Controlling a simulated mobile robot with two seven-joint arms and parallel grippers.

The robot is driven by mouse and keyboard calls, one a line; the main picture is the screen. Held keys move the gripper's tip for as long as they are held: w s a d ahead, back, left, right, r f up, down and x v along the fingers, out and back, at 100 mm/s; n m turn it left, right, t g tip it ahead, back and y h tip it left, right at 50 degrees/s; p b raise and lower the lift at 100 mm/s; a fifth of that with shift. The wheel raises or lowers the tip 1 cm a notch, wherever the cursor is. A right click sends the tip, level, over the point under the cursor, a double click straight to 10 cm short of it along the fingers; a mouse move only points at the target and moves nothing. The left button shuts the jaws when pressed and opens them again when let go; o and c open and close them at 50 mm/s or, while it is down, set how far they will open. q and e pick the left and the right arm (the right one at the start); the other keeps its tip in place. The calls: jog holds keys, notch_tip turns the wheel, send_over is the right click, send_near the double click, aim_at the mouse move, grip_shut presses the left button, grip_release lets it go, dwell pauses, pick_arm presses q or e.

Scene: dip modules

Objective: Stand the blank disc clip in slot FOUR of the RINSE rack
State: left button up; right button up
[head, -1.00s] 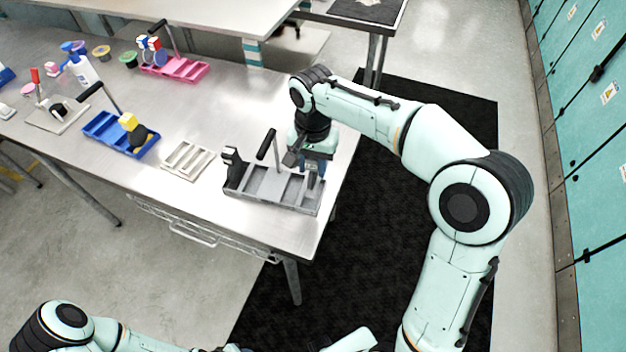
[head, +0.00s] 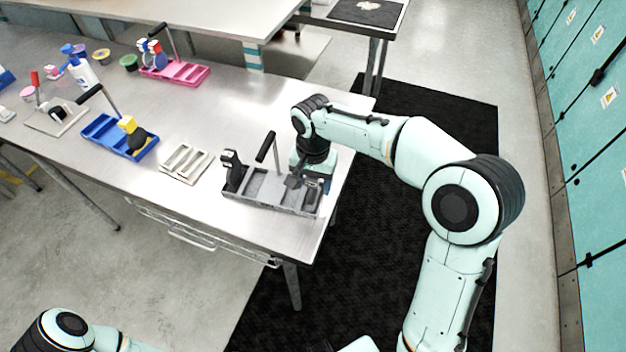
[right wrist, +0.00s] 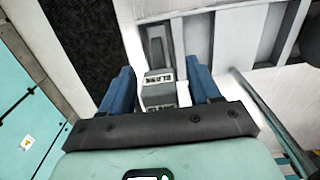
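A grey rack (head: 262,200) with several slots and an upright black-topped handle (head: 266,147) stands near the table's right end. I cannot read its name or slot labels. My right gripper (head: 316,180) is low at the rack's right end. In the right wrist view the gripper (right wrist: 160,78) has its two blue fingers apart, one on each side of a grey clip (right wrist: 158,88) marked BLANK, with narrow gaps showing. I cannot tell whether the clip's lower part is inside a slot. A dark upright clip (head: 233,170) stands at the rack's left end. My left gripper is out of view.
A pale slotted tray (head: 187,163) lies left of the grey rack. Further left are a blue rack (head: 105,136) with a yellow-and-black item (head: 132,132), and behind it a pink rack (head: 182,73). A white bottle (head: 82,72) stands at the far left. The table's middle is clear.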

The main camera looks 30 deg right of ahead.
jog(key=shift+r, duration=0.25)
notch_tip(320, 180, up, 12)
jog(key=shift+w+f+p, duration=0.1)
jog(key=shift+f+p, duration=0.15)
jog(key=shift+p, duration=0.8)
jog(key=shift+r, duration=0.2)
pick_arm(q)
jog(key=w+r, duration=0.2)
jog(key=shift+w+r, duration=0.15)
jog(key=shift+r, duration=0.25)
